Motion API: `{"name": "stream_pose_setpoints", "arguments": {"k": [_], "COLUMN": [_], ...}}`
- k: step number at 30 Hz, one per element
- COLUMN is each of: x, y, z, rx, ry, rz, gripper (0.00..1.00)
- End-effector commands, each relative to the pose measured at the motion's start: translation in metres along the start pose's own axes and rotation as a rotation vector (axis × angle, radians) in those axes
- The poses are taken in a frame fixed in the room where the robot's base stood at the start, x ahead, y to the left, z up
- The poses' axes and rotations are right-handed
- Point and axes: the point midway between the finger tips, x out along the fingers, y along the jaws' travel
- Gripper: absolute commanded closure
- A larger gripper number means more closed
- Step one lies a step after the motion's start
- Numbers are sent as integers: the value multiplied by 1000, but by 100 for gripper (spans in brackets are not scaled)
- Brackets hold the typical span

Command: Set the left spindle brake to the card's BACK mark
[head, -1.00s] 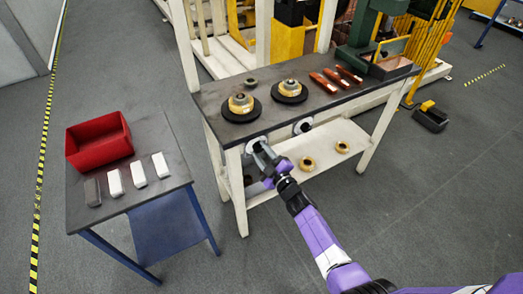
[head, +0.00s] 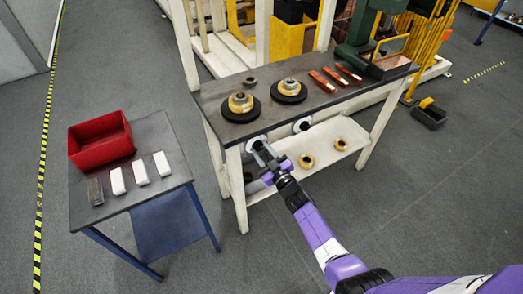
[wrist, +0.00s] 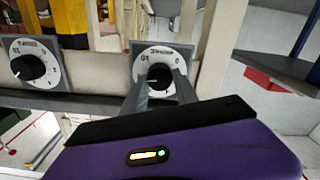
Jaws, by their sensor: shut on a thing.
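The left spindle brake is a pale round dial (head: 256,143) on the bench's front edge, at its left end. It also shows in the wrist view, as a white numbered dial (wrist: 143,66) with a dark knob (wrist: 158,73). My gripper (head: 264,152) is at this dial. In the wrist view, its grey fingers (wrist: 159,88) are shut on the dark knob and partly cover the dial. I cannot read the knob's exact setting. The right brake dial (head: 302,125) sits farther along the edge and shows at left in the wrist view (wrist: 28,63). I cannot make out a card.
Two round spindles (head: 241,103) (head: 290,88) and several copper pieces (head: 333,77) are on the dark bench top (head: 222,86). A side table (head: 152,135) at left bears a red bin (head: 100,152) and several small blocks (head: 139,172). Rings (head: 307,160) lie on the lower shelf.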

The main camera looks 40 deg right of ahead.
Motion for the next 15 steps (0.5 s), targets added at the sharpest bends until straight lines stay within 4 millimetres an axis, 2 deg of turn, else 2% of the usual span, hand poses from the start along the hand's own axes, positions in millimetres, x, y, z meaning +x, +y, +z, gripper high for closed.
{"name": "stream_pose_setpoints", "arguments": {"k": [9, 10, 12, 15], "x": [-1, -1, -1, 0], "y": [0, 0, 0, 0], "z": [2, 2, 2, 1], "rx": [1, 0, 0, 0], "ry": [-4, -4, -4, -3], "rz": [1, 0, 0, 0], "gripper": [100, 59, 46, 44]}}
